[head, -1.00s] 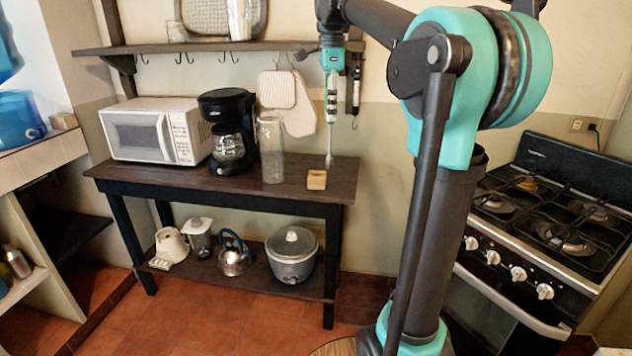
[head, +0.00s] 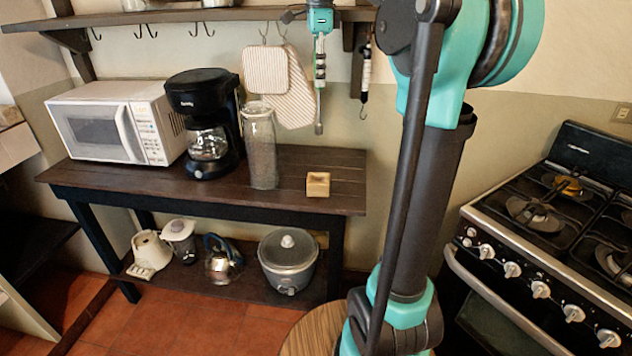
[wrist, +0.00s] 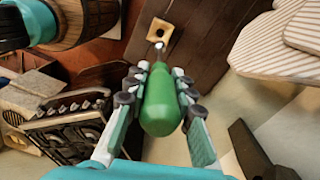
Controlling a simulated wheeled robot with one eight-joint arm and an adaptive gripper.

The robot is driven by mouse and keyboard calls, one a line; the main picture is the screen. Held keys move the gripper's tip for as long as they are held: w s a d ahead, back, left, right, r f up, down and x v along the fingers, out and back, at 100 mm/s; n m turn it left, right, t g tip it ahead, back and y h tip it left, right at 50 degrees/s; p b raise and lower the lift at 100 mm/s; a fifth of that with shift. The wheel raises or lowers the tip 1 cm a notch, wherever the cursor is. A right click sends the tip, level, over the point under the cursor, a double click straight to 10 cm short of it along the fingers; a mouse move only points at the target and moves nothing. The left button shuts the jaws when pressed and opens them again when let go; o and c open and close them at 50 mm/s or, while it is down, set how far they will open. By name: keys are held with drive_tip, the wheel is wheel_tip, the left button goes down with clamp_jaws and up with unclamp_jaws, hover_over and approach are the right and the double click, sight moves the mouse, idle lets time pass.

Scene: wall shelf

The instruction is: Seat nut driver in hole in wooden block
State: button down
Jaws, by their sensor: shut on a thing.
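The wooden block (head: 318,184) is small and light brown and sits near the right end of the dark table. Its dark square-looking hole shows in the wrist view, where the block (wrist: 160,29) lies beyond the tool's tip. My gripper (wrist: 161,82) is shut on the green handle of the nut driver (wrist: 160,106). In the head view my gripper (head: 320,62) is above the block, and the nut driver's grey shaft (head: 318,108) hangs about upright. Its tip is apart from the block and appears above it. The handle is mostly hidden in the head view.
The table (head: 110,176) also bears a tall glass jar (head: 261,150), a coffee maker (head: 208,120) and a microwave (head: 115,120), left of the block. Pot holders (head: 285,85) hang behind the tool from the wall shelf (head: 200,15). A stove (head: 550,225) stands right.

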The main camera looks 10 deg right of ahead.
sight(319, 94)
idle(0.3)
wheel_tip(319, 94, down, 20)
drive_tip(key=shift+r, duration=0.2)
idle(0.4)
drive_tip(key=c, duration=1.3)
unclamp_jaws()
drive_tip(key=shift+f, duration=0.1)
drive_tip(key=r, duration=1.7)
drive_tip(key=shift+w+a+r, duration=0.1)
drive_tip(key=shift+a+r, duration=0.05)
drive_tip(key=shift+a, duration=0.05)
